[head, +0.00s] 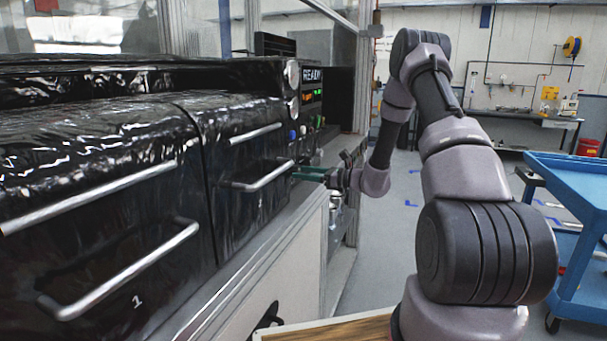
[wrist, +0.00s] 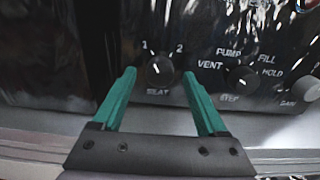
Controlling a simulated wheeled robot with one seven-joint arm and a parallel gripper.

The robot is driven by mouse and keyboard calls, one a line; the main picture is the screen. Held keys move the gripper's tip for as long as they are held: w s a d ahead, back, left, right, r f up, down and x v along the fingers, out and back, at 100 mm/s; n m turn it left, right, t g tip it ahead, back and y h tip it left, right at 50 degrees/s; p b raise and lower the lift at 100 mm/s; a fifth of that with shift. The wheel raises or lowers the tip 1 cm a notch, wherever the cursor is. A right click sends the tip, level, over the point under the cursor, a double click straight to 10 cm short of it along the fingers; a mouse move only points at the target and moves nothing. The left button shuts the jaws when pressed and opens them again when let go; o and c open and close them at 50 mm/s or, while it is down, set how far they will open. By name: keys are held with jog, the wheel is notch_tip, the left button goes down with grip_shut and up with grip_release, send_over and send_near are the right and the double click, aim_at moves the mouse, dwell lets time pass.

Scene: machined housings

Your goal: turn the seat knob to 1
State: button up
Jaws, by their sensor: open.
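The seat knob (wrist: 160,71) is a small round dark knob on the black panel in the wrist view, with "1" at its upper left, "2" at its upper right and its label below. A small pale mark shows on its face; its exact direction is hard to read. My gripper (wrist: 159,74) is open, with one green fingertip to the left and one to the right of the knob in the picture. Gaps show on both sides, and I cannot tell how near the tips are in depth. In the head view my gripper (head: 308,173) points left at the panel; the knob is not distinguishable there.
Right of the seat knob are a step knob (wrist: 242,79) marked PUMP, VENT, FILL, HOLD, and a pale gain knob (wrist: 306,88). In the head view, a metal drawer handle (head: 262,178) is close to the gripper. A blue cart (head: 570,185) stands at right.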

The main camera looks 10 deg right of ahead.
jog(key=v, duration=1)
jog(key=shift+s+d, duration=0.1)
jog(key=shift+d, duration=0.05)
jog(key=shift+r, duration=0.1)
jog(key=s+a+r+n+g+h, duration=0.4)
jog(key=s+a+r+n+g, duration=0.45)
jog(key=s+r+n, duration=0.4)
jog(key=s+d+r+n+t+h, duration=0.2)
jog(key=s+r+n+h, duration=0.2)
jog(key=s, duration=0.5)
jog(key=s+d+r+n+t+h, duration=0.3)
jog(key=s+r+n+h, duration=0.1)
jog(key=s+r, duration=0.4)
jog(key=shift+s+t+h, duration=0.35)
jog(key=shift+s+h, duration=0.15)
jog(key=shift+s, duration=0.7)
